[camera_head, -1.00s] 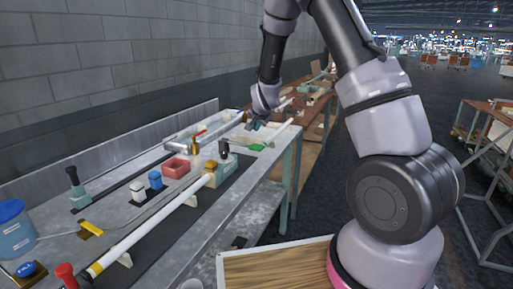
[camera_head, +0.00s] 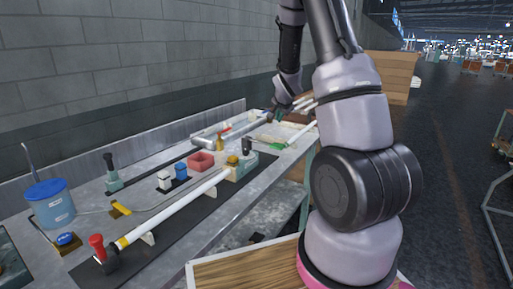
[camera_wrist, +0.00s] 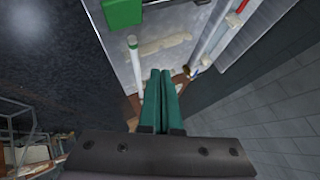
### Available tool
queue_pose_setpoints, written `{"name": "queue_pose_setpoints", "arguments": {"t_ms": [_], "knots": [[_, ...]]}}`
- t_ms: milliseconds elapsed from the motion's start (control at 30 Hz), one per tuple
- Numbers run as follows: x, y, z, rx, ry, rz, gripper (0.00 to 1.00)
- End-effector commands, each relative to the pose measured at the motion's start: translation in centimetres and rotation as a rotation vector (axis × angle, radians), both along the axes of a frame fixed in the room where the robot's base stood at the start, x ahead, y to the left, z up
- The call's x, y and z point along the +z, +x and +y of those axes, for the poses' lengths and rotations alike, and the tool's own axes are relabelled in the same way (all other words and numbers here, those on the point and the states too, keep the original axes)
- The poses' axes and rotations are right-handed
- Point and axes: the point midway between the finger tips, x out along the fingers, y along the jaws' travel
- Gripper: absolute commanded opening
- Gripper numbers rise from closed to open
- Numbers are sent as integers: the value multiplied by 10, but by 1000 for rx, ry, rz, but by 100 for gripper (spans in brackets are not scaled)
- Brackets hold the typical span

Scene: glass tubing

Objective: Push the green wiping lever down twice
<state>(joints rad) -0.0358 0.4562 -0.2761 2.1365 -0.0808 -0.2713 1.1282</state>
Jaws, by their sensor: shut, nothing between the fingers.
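A bright green part (camera_head: 277,146), the likeliest green lever, shows small at the far end of the bench, beside a white tube. A green block (camera_wrist: 122,12) also shows at the top edge of the wrist view, partly cut off; I cannot tell for sure that it is the same part. My gripper (camera_wrist: 160,75) has its two teal fingers together and empty. In the head view my gripper (camera_head: 276,116) is above the bench's far end, near the green part but apart from it in the wrist view.
The metal bench (camera_head: 215,215) runs along a grey block wall. It carries a long white tube (camera_head: 175,208), a red tray (camera_head: 200,162), a blue-lidded bucket (camera_head: 50,205), a red-knobbed lever (camera_head: 98,246) and a black-handled lever (camera_head: 111,172). Dark floor lies open to the right.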

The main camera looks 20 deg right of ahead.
Motion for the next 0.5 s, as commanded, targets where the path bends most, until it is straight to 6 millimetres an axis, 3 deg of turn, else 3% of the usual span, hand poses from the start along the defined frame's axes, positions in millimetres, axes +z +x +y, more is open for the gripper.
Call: {"name": "queue_pose_setpoints", "arguments": {"t_ms": [500], "knots": [[-6, -2, -5, -6, -1, 2, 0]]}}
